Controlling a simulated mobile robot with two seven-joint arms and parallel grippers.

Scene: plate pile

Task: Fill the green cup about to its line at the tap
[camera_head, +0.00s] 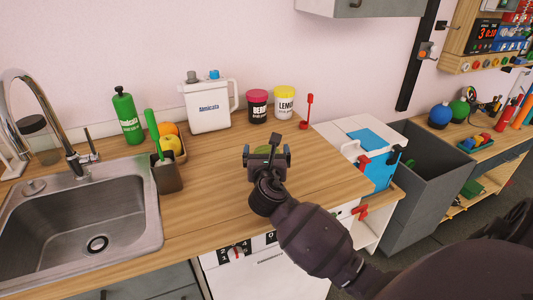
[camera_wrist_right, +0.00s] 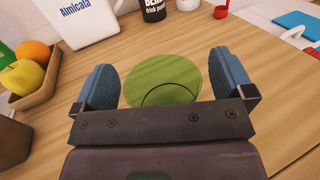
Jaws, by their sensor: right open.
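The green cup (camera_head: 266,150) is on the wooden counter, mostly hidden behind my right gripper (camera_head: 267,158) in the head view. In the right wrist view the cup (camera_wrist_right: 163,80) shows as a round green shape with a thin curved edge. My right gripper (camera_wrist_right: 168,85) is open, with one blue finger on each side of the cup and a visible gap at the right finger. The cup's line and any contents cannot be made out. The curved metal tap (camera_head: 38,88) stands behind the sink (camera_head: 75,240) at the left. My left gripper is not in view.
A white jug (camera_head: 208,108), a green bottle (camera_head: 128,120) and dark and yellow-lidded jars (camera_head: 285,105) stand along the wall. A fruit tray (camera_wrist_right: 48,82) and a brush holder (camera_head: 167,175) sit between the sink and the gripper. The counter front (camera_head: 215,215) is clear.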

